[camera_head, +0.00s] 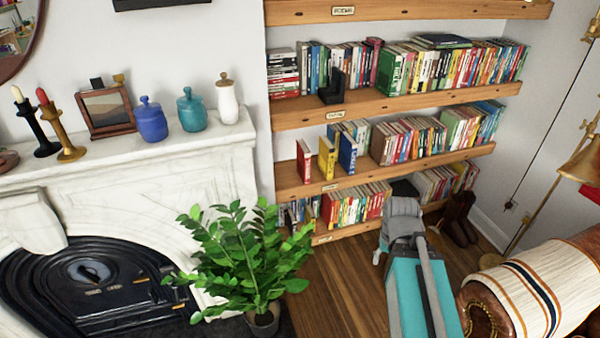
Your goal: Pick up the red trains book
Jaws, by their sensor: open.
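A red book (303,162) stands upright at the left end of the middle lower shelf (290,185), apart from the books to its right. Its title is too small to read, so I cannot tell whether it says trains. A yellow book (326,158) and a blue book (347,153) stand upright to its right, with gaps between them. My teal and grey arm (408,290) reaches up from the bottom edge, to the right of and below the red book. My gripper's fingers do not show.
A leafy potted plant (245,255) stands in front of the shelves' lower left. A marble mantel (130,155) with jars and candles is on the left. A brown leather chair with a striped throw (535,290) is at lower right. Wooden floor (335,290) shows between plant and arm.

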